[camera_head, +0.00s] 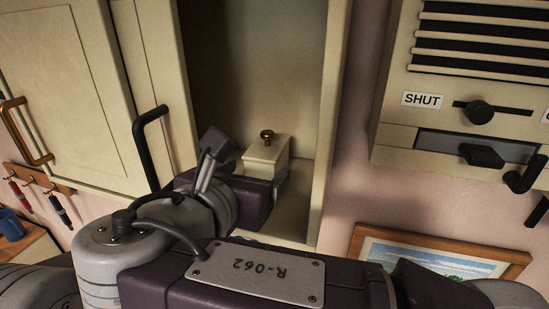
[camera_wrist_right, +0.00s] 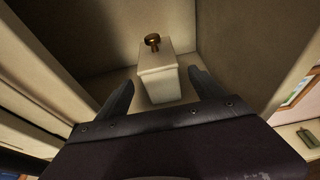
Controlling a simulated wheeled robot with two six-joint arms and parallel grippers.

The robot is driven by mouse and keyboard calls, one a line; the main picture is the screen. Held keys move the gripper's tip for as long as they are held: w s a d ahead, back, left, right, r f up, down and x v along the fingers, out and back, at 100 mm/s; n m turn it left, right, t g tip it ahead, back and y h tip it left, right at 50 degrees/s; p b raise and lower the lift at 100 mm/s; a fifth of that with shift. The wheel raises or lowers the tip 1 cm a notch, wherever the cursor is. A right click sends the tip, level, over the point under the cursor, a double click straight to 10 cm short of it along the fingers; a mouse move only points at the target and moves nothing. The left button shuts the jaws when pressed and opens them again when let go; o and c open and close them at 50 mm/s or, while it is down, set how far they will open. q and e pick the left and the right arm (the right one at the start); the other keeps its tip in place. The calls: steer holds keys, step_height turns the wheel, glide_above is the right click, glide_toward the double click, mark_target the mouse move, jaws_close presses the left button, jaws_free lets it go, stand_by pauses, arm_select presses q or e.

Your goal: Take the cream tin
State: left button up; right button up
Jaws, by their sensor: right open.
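The cream tin (camera_head: 267,156) is a small box with a lid and a round brass knob. It stands upright on the floor of the open cabinet compartment. In the right wrist view the cream tin (camera_wrist_right: 158,78) stands just ahead of my right gripper (camera_wrist_right: 160,88), whose two dark fingers are spread to either side of its lower part, with gaps showing. In the head view my right arm hides the tin's lower front and most of the fingers of my right gripper (camera_head: 277,185). My left gripper is not in view.
The compartment's right side wall (camera_head: 325,120) is close to the tin. A cream cabinet door (camera_head: 75,90) with handles is at the left. A vent panel with a "SHUT" label (camera_head: 422,100) and a framed picture (camera_head: 440,250) are at the right.

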mark_target(260, 169)
steer(key=shift+s+p, duration=0.15)
steer(key=shift+p, duration=0.25)
steer(key=x, duration=0.3)
steer(key=shift+d, duration=0.1)
steer(key=p+x, duration=0.2)
steer(key=x, duration=0.2)
steer(key=shift+w+r+p, duration=0.1)
steer(key=shift+w+p, duration=0.15)
steer(key=shift+p, duration=0.05)
steer(key=shift+w, duration=0.15)
steer(key=shift+w+d+f, duration=0.1)
steer(key=shift+w+f, duration=0.1)
steer(key=shift+f, duration=0.1)
steer(key=c, duration=1.6)
steer(key=shift+o, duration=0.2)
steer(key=shift+s+r, duration=0.1)
steer(key=shift+r, duration=0.15)
step_height(260, 169, up, 10)
steer(key=shift+f, duration=0.15)
steer(key=o, duration=0.9)
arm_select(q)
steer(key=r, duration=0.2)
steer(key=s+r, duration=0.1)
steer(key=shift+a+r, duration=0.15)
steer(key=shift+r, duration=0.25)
arm_select(e)
jaws_close()
